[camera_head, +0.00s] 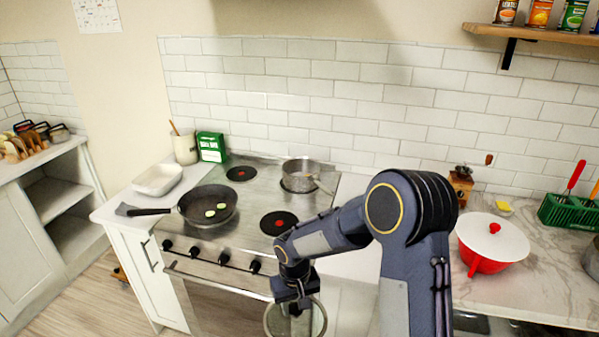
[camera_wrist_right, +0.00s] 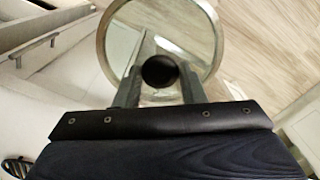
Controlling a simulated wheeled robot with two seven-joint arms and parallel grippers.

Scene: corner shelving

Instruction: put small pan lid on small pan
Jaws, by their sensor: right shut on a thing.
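The small pan (camera_head: 300,176) is a grey metal pan on the back right burner of the stove, its handle pointing right and toward me. The small pan lid (camera_head: 309,318) is round glass with a metal rim and hangs in front of the stove, below counter height. My right gripper (camera_head: 293,304) is shut on the lid's dark knob. In the right wrist view the lid (camera_wrist_right: 188,22) lies beyond the fingers, and the right gripper (camera_wrist_right: 160,82) has the black knob between its fingertips. The pan stands well behind and above the lid. My left gripper is not in view.
A black frying pan (camera_head: 208,206) with pale round pieces sits on the front left burner. The front right burner (camera_head: 279,223) is bare. A white dish (camera_head: 158,179) stands left of the stove.

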